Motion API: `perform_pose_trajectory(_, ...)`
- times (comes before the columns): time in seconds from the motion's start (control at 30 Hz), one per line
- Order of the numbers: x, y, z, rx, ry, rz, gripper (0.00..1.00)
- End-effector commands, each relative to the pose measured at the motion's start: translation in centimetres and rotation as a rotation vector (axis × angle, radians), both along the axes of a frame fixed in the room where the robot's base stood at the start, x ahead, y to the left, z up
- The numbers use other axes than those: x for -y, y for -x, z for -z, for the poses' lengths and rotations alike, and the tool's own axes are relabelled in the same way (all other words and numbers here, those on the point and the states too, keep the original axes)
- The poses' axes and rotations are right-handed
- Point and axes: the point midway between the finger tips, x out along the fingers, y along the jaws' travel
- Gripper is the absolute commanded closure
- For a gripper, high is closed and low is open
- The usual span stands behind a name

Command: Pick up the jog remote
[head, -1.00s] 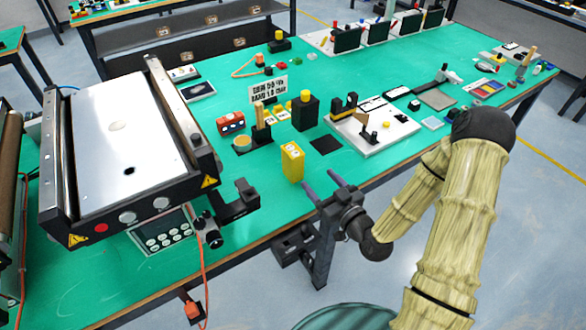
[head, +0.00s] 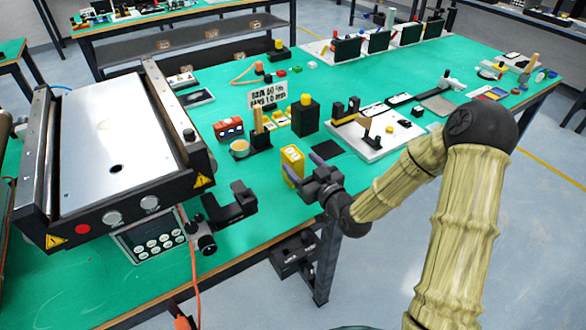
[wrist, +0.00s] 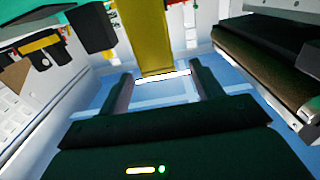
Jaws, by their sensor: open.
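The jog remote looks to be the yellow box (head: 291,158) with light markings on its face, standing upright on the green table near the front edge. It also shows in the wrist view as a yellow block (wrist: 148,35) at the top middle. My gripper (head: 303,168) is just in front and to the right of it, with its fingers pointing towards it. In the wrist view my gripper (wrist: 160,82) is open, and the yellow block lies ahead between the two fingers. I cannot tell whether any finger touches it.
A conveyor (head: 115,150) with a keypad box (head: 150,238) takes up the left. A black bracket (head: 232,203) sits at the table's front edge. Behind the yellow box stand a black block (head: 306,118), a red box (head: 229,128) and a cup (head: 240,149). A white board (head: 378,140) lies to the right.

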Motion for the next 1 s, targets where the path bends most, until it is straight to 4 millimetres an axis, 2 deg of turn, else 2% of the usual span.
perform_pose_trajectory(0.17,-1.2,-1.8,0.0,0.001,0.000,0.000,0.35)
perform_pose_trajectory(0.57,-1.4,-2.2,0.1,0.000,0.000,0.000,0.35)
perform_pose_trajectory(0.9,-3.7,-5.9,0.3,0.002,0.000,0.000,0.35)
perform_pose_trajectory(1.0,-4.0,-6.3,0.3,0.001,0.001,-0.001,0.35)
